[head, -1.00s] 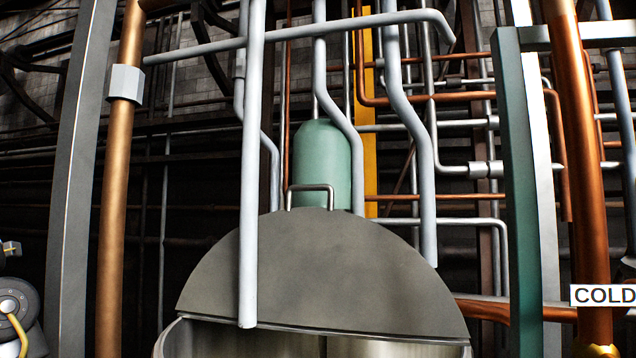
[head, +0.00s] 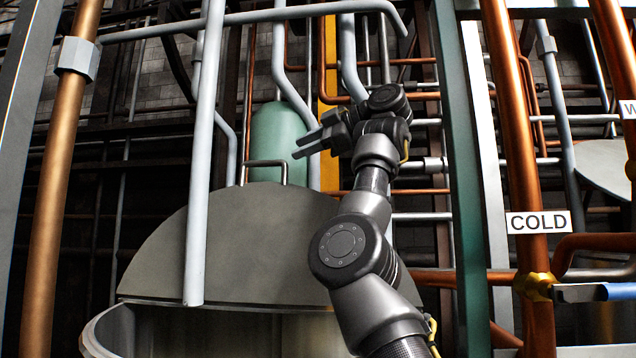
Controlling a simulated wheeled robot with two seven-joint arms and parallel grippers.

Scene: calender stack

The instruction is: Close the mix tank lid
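The mix tank lid (head: 250,235) is a grey half-disc raised upright at the back of the tank, with a bent-rod handle (head: 266,163) on its top edge. The tank (head: 105,330) is open below it, its round rim showing at the bottom of the view. My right arm crosses in front of the lid's right part. My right gripper (head: 296,147) is up near the lid's top, a little right of the handle in the picture. Its two fingers point left with a gap between them, and nothing shows in it. I cannot tell its depth from the handle. My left gripper is out of view.
A pale vertical pipe (head: 206,170) hangs in front of the lid. A copper pipe (head: 62,200) stands left; a green post (head: 462,170) and a copper pipe with a COLD sign (head: 538,222) stand right. A blue-handled valve (head: 605,292) is at lower right.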

